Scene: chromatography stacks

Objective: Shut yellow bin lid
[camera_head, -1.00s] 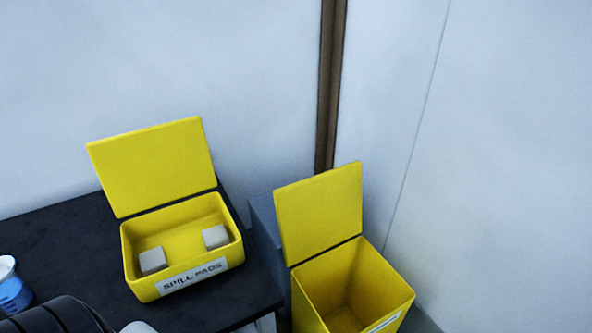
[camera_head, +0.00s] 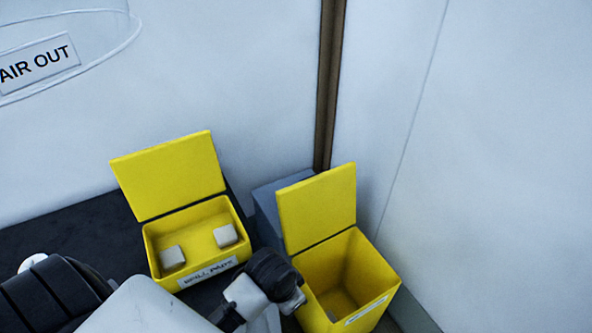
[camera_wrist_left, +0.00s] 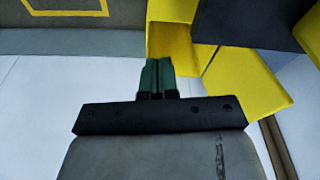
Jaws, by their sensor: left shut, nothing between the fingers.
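A tall yellow bin (camera_head: 375,275) stands on the right, below the level of the table top. Its lid (camera_head: 318,208) is raised at the back, so the bin is open. In the left wrist view, yellow panels and an open yellow cavity (camera_wrist_left: 172,45) show past the fingers; I cannot tell for sure which panel is the lid. My left gripper (camera_wrist_left: 157,78) has its green fingers together and empty, apart from the yellow surfaces as far as I can tell. In the head view my left arm reaches in front of the bin's left side, and its fingertips are hidden. My right gripper is not in view.
A yellow spill pads box (camera_head: 190,276) with two pale blocks stands open on the dark table (camera_head: 60,235), left of the bin. A grey-blue block (camera_head: 268,210) is behind, between them. Walls close off the back and right.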

